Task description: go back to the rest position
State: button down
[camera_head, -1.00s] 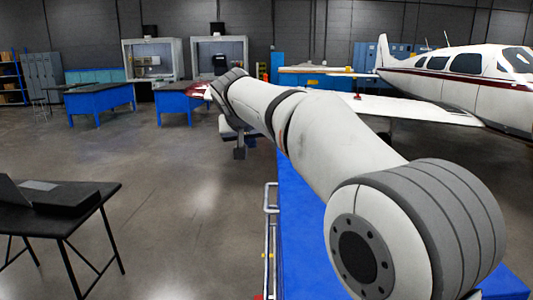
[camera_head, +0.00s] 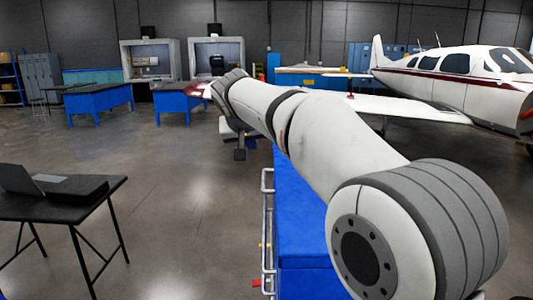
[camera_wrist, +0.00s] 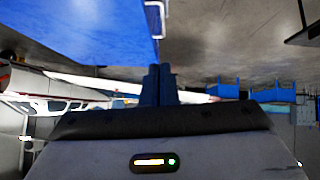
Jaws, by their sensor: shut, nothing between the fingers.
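My gripper (camera_wrist: 158,84) shows in the wrist view as two dark blue fingers side by side, shut with nothing between them. My grey and white arm stretches away from the camera in the head view, from the large round joint at lower right to the upper middle. Its far end is small there, and the fingers cannot be made out clearly. The wrist view is upside down, with the floor at the top.
A blue cart (camera_head: 304,235) with a metal side rail (camera_head: 267,215) lies below the arm. A black table (camera_head: 108,190) with a laptop (camera_head: 22,180) stands at left. A white airplane (camera_head: 455,88) is at right, blue benches (camera_head: 100,102) behind. The floor between is clear.

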jog(key=s+d+f+g, duration=0.1)
jog(key=s+d+f, duration=0.3)
jog(key=s+d+f+g, duration=0.1)
jog(key=s+d+f, duration=0.2)
jog(key=s+d, duration=0.1)
jog(key=s+d+f+g, duration=0.1)
jog(key=s+d+f, duration=0.3)
jog(key=s+d, duration=0.1)
jog(key=shift+s+f+g+b, duration=0.3)
jog(key=shift+f+g+b, duration=0.05)
jog(key=shift+g, duration=0.05)
jog(key=s+d+f+g, duration=0.1)
jog(key=s+d+f, duration=0.2)
jog(key=s+f, duration=0.4)
jog(key=s+d+f+g+y, duration=0.1)
jog(key=s+d+f+g, duration=0.1)
jog(key=s+f, duration=0.5)
jog(key=s+d, duration=0.1)
jog(key=s, duration=0.4)
jog(key=shift+s+f+m+b, duration=0.3)
jog(key=shift+s+f, duration=0.05)
jog(key=shift+d, duration=0.1)
